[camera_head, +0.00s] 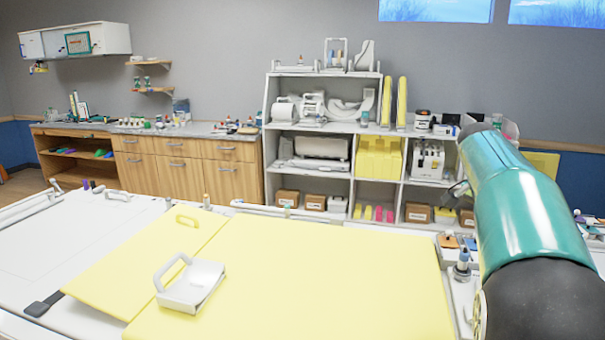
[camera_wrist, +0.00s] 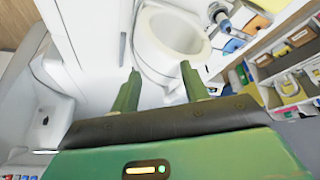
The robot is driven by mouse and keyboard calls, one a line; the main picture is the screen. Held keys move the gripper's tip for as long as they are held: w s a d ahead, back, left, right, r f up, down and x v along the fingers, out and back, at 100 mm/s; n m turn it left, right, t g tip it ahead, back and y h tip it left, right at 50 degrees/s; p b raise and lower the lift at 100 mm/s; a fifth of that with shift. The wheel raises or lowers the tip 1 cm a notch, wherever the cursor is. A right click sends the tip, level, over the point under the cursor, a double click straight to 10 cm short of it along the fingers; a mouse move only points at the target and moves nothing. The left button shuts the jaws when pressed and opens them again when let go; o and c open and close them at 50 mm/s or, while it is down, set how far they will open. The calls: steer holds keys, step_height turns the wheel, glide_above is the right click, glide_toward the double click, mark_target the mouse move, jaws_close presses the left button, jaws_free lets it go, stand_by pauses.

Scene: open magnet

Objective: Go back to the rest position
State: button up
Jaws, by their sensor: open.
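My gripper (camera_wrist: 159,88) shows in the wrist view with its two green fingers apart and nothing between them. Just beyond the fingertips is a white round bowl-like vessel (camera_wrist: 172,40), apart from them as far as I can tell. My teal and black arm fills the right side of the head view; its gripper end is not visible there. A white block with a handle (camera_head: 190,287) rests on the yellow panel (camera_head: 330,290) in the head view. A second yellow panel with a yellow handle (camera_head: 187,220) lies to its left.
Behind the table stands a grey shelf unit (camera_head: 350,78) with white devices, boxes and yellow items. A wooden cabinet (camera_head: 185,165) stands at the back left. Small bottles and orange pieces (camera_head: 450,241) sit beside my arm. The yellow panel's middle and right are clear.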

steer(key=s+a+f+n+t+y, duration=0.25)
steer(key=s+a+n, duration=0.55)
steer(key=s+a, duration=0.6)
steer(key=s+a+f+n+t+y, duration=0.2)
steer(key=s+a+f+n, duration=0.4)
steer(key=s+a+f, duration=0.3)
steer(key=s+a, duration=0.3)
steer(key=s, duration=0.2)
steer(key=shift+n+y, duration=0.3)
steer(key=shift+y, duration=0.05)
